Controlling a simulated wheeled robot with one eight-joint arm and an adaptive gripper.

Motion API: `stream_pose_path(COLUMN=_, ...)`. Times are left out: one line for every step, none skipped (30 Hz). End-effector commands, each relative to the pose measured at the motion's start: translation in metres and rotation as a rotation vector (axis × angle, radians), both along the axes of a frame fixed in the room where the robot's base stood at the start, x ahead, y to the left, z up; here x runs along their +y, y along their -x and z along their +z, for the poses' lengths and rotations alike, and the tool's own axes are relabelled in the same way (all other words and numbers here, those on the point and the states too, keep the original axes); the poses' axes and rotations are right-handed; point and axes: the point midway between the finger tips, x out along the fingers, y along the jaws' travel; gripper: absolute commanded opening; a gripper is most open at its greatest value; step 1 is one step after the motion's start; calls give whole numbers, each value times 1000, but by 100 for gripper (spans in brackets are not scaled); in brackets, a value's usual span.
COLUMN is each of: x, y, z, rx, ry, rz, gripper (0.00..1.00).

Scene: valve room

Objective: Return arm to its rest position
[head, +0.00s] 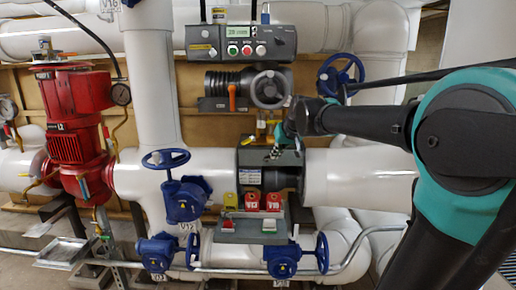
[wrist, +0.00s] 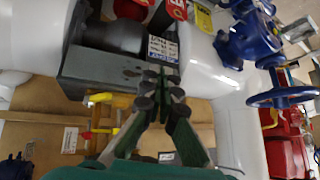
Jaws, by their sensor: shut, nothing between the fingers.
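My black and teal arm (head: 465,130) reaches in from the right in the head view and stretches left across the pipes. My gripper (head: 274,152) is at its far end, in front of the grey housing (head: 250,158) on the large white pipe. In the wrist view my gripper (wrist: 161,84) shows its fingertips together with nothing between them. The grey housing (wrist: 105,75) is just beyond the fingertips there. I cannot tell whether they touch it.
Blue valves (head: 184,200) and a red pump (head: 75,120) stand left of the gripper. A control box (head: 240,44) and a black actuator with a handwheel (head: 268,90) are above. Red and yellow tags (head: 252,201) sit below. A blue handwheel (head: 340,75) is close behind the arm.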

Motion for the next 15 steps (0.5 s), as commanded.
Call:
stream_pose_path(x=-14, y=18, z=-29, rx=24, ry=15, rz=-19, gripper=0)
stream_pose_path(x=-21, y=29, z=-45, rx=38, ry=23, rz=-30, gripper=0)
stream_pose_path(x=-32, y=44, z=-66, rx=58, ry=36, rz=-46, gripper=0)
stream_pose_path(x=-38, y=55, z=-82, rx=73, ry=44, rz=-57, gripper=0)
stream_pose_path(x=-45, y=68, z=-97, rx=88, ry=52, rz=-69, gripper=0)
stream_pose_path(x=-55, y=84, z=-117, rx=108, ry=65, rz=-84, gripper=0)
stream_pose_path(x=-62, y=97, z=-132, rx=122, ry=72, rz=-96, gripper=0)
stream_pose_path(x=-68, y=111, z=-147, rx=137, ry=81, rz=-109, gripper=0)
stream_pose_path(x=-77, y=129, z=-166, rx=156, ry=92, rz=-125, gripper=0)
stream_pose_path(x=-83, y=143, z=-180, rx=170, ry=100, rz=-137, gripper=0)
stream_pose_path(x=-89, y=157, z=-193, rx=184, ry=109, rz=-151, gripper=0)
stream_pose_path(x=-96, y=176, z=-210, rx=203, ry=117, rz=-166, gripper=0)
stream_pose_path(x=-101, y=189, z=-221, rx=215, ry=125, rz=-177, gripper=0)
stream_pose_path(x=-105, y=201, z=-231, rx=226, ry=132, rz=-188, gripper=0)
stream_pose_path(x=-110, y=217, z=-244, rx=241, ry=139, rz=-202, gripper=0)
